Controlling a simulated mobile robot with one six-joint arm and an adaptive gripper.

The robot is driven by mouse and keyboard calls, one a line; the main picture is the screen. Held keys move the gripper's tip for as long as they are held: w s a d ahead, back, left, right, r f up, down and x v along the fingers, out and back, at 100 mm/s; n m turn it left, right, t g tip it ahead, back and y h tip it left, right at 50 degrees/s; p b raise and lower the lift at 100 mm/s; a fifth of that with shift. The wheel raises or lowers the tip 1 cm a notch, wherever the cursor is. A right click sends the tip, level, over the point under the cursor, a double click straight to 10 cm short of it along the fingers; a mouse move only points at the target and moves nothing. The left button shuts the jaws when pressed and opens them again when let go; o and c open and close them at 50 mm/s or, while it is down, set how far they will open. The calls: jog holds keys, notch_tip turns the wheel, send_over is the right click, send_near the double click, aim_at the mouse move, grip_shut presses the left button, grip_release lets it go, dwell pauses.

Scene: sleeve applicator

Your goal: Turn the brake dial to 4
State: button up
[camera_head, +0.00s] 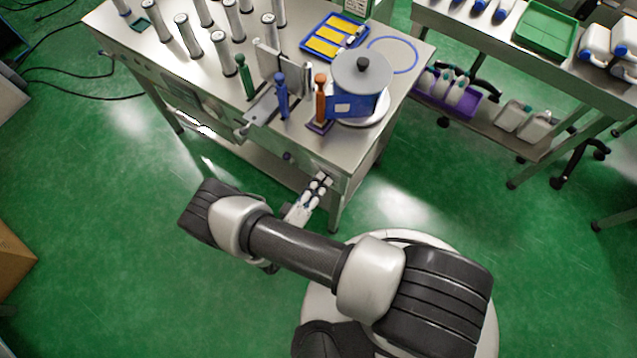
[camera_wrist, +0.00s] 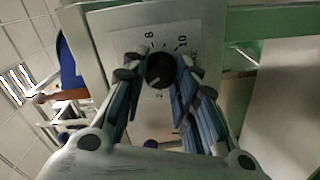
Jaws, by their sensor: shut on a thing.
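The brake dial (camera_wrist: 160,68) is a round black knob on a pale scale plate (camera_wrist: 120,40) in the wrist view. The figures 8 and 10 show above it, and a figure that looks like 2 shows below it. A short light mark shows on the knob, but I cannot read its exact setting. My gripper (camera_wrist: 161,78) has its blue-grey fingers on both sides of the knob, shut on it. In the head view my gripper (camera_head: 322,180) is at the front face of the steel machine table (camera_head: 215,90), near its right corner; the dial is hidden there.
A dark knob (camera_head: 287,156) sits on the table's front face left of my gripper. Above stand a grey-lidded drum (camera_head: 361,75), an orange post (camera_head: 320,100) and a blue post (camera_head: 281,97). A second bench (camera_head: 480,30) stands right.

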jog(key=shift+m, duration=0.3)
dwell(0.4)
jog(key=o, duration=1.1)
jog(key=v, duration=1.2)
jog(key=shift+a+r, duration=0.1)
